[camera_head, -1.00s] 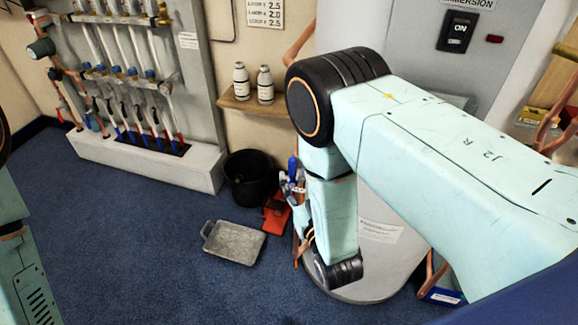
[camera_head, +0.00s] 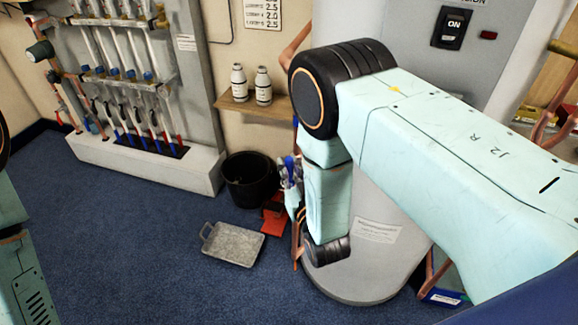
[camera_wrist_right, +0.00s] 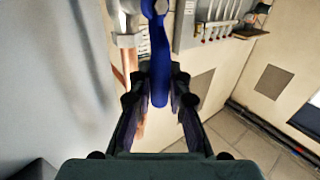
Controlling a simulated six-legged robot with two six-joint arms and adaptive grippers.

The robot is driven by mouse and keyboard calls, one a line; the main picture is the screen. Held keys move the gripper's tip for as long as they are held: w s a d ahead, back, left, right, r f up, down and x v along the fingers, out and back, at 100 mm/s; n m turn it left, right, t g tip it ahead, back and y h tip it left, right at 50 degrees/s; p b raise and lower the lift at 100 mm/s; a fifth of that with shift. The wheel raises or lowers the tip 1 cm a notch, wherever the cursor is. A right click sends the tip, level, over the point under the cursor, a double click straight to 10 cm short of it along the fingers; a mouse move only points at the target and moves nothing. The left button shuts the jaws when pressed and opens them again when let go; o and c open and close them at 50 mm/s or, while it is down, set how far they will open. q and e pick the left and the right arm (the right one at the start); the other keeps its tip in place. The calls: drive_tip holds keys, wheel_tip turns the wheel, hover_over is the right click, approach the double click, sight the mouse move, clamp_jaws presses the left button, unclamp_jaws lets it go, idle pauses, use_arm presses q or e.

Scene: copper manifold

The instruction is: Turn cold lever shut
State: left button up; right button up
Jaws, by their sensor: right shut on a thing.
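In the right wrist view, a blue lever (camera_wrist_right: 159,45) comes down from a fitting at the top of the picture. My right gripper (camera_wrist_right: 163,78) is shut on this blue lever, with one dark finger on each side and the lever's rounded end reaching down between them. In the head view my right arm hangs down in front of the grey cylinder (camera_head: 375,265), and the right gripper's fingers cannot be made out. Part of my left arm shows at the left edge of the head view; its gripper is out of the picture.
In the head view, a black bucket (camera_head: 250,180), a grey tray (camera_head: 233,244) and a red item (camera_head: 274,212) are on the blue carpet. A shelf (camera_head: 250,105) holds two white bottles. A pipe manifold (camera_head: 130,85) stands at the back left. Carpet at lower left is clear.

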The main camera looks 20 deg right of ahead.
clamp_jaws()
drive_tip(key=shift+w+f, duration=0.1)
drive_tip(key=shift+f, duration=0.1)
